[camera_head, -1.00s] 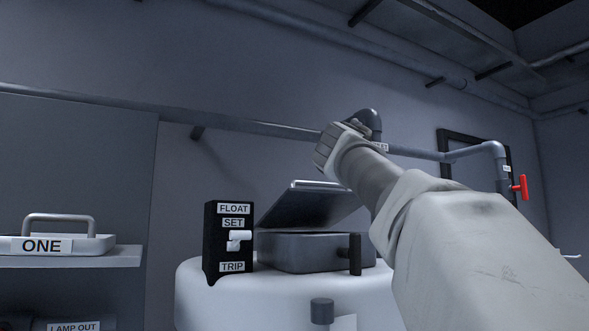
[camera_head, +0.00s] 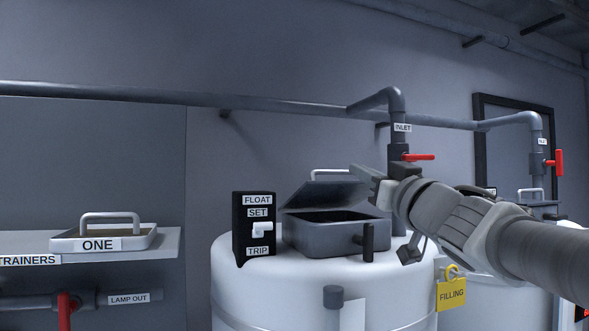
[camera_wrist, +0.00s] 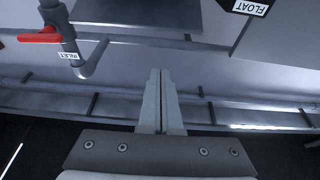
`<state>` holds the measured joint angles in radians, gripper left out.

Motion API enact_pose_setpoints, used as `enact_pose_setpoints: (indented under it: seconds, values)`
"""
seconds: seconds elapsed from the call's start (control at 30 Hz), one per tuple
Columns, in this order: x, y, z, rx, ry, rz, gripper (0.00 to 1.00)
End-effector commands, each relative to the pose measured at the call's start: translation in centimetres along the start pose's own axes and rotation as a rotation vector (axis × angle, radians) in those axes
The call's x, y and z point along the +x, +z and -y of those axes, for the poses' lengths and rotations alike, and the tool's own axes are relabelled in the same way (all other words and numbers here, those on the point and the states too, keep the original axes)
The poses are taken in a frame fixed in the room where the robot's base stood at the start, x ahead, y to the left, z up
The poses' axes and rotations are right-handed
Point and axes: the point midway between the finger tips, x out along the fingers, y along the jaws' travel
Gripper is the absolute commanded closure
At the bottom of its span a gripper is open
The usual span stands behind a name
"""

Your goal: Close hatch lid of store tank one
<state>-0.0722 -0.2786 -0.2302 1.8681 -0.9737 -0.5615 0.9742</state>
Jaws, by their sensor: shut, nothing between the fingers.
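The white store tank (camera_head: 270,285) stands in the middle of the head view. On its top is a dark grey hatch box with its hatch lid (camera_head: 325,194) tilted partly open, hinged at the left, a dark gap showing beneath. A black handle (camera_head: 368,242) stands at the box's front right. My gripper (camera_head: 362,183) is at the lid's right upper edge, its fingers shut and empty; whether they touch the lid I cannot tell. In the wrist view my gripper (camera_wrist: 160,75) shows closed fingers, with a grey plate at the top.
A black float box (camera_head: 254,228) with a white lever stands left of the hatch. An inlet pipe with a red valve handle (camera_head: 418,157) rises behind my gripper. A yellow FILLING tag (camera_head: 451,294) hangs at the right.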

Motion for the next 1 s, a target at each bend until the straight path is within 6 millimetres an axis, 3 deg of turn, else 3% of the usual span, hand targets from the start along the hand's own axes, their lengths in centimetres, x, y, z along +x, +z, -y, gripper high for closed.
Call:
enact_pose_setpoints:
  seconds: [0.23,0.67,0.8,1.0]
  values:
    - [2.1,0.0,0.1,0.007,-0.006,0.000,1.00]
    - [10.1,0.0,0.2,0.006,-0.005,0.000,1.00]
    - [8.5,2.0,0.1,0.006,-0.004,0.000,1.00]
    - [7.5,3.1,0.1,0.006,-0.004,-0.001,1.00]
